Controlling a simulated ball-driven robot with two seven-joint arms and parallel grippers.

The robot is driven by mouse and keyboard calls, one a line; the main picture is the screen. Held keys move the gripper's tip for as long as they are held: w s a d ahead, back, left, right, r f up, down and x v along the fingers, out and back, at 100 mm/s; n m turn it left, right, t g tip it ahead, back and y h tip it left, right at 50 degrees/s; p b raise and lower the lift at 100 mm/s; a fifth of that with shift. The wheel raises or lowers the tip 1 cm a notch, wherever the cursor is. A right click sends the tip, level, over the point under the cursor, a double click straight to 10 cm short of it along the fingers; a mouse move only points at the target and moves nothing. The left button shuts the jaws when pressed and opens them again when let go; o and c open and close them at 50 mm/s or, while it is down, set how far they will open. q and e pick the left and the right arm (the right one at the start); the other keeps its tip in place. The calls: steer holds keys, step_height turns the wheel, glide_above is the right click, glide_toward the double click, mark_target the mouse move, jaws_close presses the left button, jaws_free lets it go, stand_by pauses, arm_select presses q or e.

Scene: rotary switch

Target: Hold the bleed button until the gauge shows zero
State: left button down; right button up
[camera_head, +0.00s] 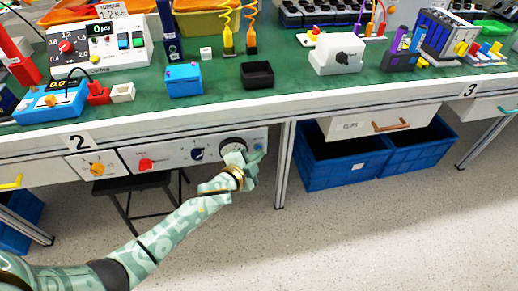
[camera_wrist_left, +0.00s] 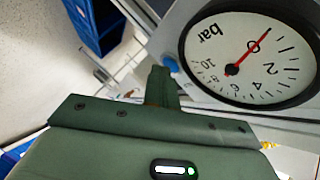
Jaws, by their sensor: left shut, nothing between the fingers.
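The pressure gauge (camera_head: 232,145) sits on the front panel under the bench. In the left wrist view its white dial (camera_wrist_left: 262,82) reads "bar", and the red needle lies across the 0 mark. The blue bleed button (camera_head: 259,147) is just right of the gauge; it shows in the left wrist view as a blue edge (camera_wrist_left: 171,63) beside my fingertips. My left gripper (camera_head: 257,157) is shut and empty, its tips at the button. The tips partly hide the button, so I cannot tell how far it is pressed. My right gripper is not in view.
A table leg (camera_head: 283,165) stands right of the panel. Blue crates (camera_head: 340,170) are under the bench. The floor in front is clear.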

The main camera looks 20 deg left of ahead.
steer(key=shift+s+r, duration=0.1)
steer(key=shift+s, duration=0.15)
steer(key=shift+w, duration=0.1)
arm_select(q)
steer(key=shift+s, duration=0.1)
steer(key=s+d+p, duration=0.1)
steer(key=s+d, duration=0.2)
steer(key=s, duration=0.2)
steer(key=shift+s+d+p, duration=0.2)
steer(key=shift+d+p, duration=0.15)
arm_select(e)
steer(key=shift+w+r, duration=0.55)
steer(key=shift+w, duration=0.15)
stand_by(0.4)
